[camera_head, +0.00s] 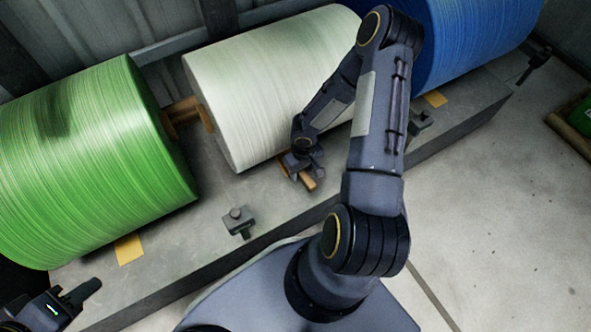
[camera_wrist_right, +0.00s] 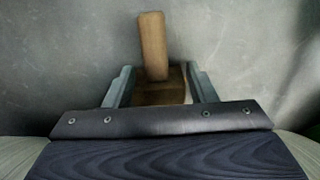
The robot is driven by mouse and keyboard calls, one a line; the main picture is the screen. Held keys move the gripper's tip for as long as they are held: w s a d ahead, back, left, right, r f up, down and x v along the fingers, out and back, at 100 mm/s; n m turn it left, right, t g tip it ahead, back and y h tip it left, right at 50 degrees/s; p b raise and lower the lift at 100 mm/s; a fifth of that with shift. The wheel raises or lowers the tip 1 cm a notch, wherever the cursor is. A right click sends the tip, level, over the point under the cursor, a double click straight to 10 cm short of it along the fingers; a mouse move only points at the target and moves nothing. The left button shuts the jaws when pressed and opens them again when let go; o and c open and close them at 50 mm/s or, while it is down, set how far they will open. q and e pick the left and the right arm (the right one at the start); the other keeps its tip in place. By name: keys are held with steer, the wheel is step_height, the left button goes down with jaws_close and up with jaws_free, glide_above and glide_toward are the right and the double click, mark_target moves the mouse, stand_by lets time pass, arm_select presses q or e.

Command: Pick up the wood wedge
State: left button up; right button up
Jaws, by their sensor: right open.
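A brown wood wedge (camera_head: 309,181) lies on the grey plinth beside the cream roll, partly hidden by my right gripper (camera_head: 303,162). In the right wrist view the wedge (camera_wrist_right: 153,46) has a narrow bar pointing away and a wider block end. That wider end sits between the two fingers of my right gripper (camera_wrist_right: 161,87), which are apart, with gaps on both sides. My left gripper (camera_head: 75,297) is at the lower left corner, away from the wedge; its jaw opening is not clear.
Green (camera_head: 90,165), cream (camera_head: 255,85) and blue (camera_head: 465,35) rolls lie along the plinth (camera_head: 190,240). A dark clamp-like fitting (camera_head: 239,222) stands near its front edge. Yellow patches (camera_head: 128,248) mark its top. Open concrete floor (camera_head: 490,210) lies to the right.

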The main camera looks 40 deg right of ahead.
mark_target(304, 175)
steer(key=f, duration=0.2)
steer(key=f+b, duration=0.1)
steer(key=f, duration=0.1)
steer(key=shift+s+d, duration=0.1)
steer(key=shift+d, duration=0.1)
steer(key=shift+r, duration=0.1)
jaws_close()
